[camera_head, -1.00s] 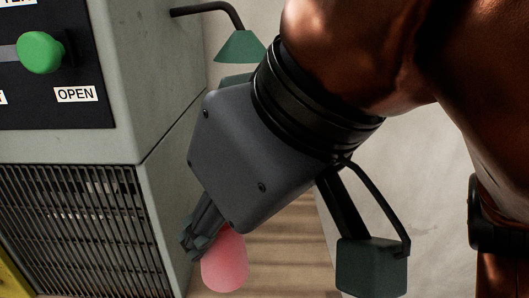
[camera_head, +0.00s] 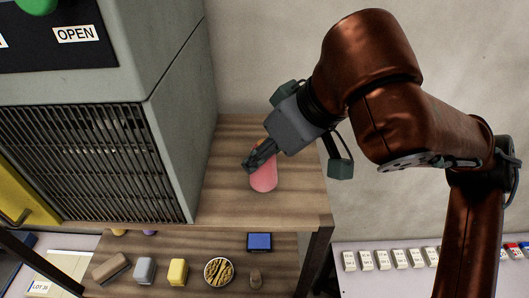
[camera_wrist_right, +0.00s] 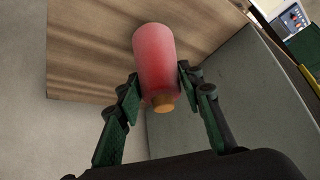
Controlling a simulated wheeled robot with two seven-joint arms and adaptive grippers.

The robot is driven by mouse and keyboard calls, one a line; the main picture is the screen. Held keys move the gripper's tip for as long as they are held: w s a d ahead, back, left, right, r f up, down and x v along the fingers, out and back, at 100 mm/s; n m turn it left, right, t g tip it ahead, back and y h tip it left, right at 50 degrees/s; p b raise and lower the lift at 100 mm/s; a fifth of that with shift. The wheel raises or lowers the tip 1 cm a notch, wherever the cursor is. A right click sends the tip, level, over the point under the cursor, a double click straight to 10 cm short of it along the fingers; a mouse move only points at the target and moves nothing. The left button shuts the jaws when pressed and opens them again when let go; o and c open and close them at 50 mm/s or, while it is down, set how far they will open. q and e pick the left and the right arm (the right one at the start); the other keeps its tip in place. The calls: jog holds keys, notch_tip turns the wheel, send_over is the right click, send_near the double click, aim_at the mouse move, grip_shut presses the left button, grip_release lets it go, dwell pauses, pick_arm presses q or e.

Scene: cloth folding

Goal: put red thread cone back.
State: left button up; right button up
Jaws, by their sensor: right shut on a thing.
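The red thread cone (camera_head: 264,181) shows pinkish-red in the head view, over the upper wooden top (camera_head: 225,200) to the right of the grey machine (camera_head: 180,110). My right gripper (camera_head: 258,158) is shut on it from above. In the right wrist view the cone (camera_wrist_right: 155,58) sits between the two fingers (camera_wrist_right: 156,92) of that gripper, with its tan core end towards the camera. I cannot tell whether the cone touches the wooden top. My left gripper is out of view.
The machine's side wall stands close to the left of the cone. A lower wooden shelf (camera_head: 215,240) holds blocks, a blue item (camera_head: 259,241) and a round patterned tin (camera_head: 219,271). Labelled white pieces (camera_head: 381,260) line a surface at lower right. Wooden top is clear around the cone.

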jog(key=shift+d+f, duration=0.1)
jog(key=shift+f, duration=0.4)
jog(key=shift+f, duration=0.1)
jog(key=o, duration=1.2)
jog(key=shift+o, duration=0.2)
jog(key=shift+r, duration=0.3)
jog(key=b+v, duration=0.2)
jog(key=v, duration=0.9)
jog(key=shift+s+r, duration=0.2)
jog(key=shift+r, duration=0.05)
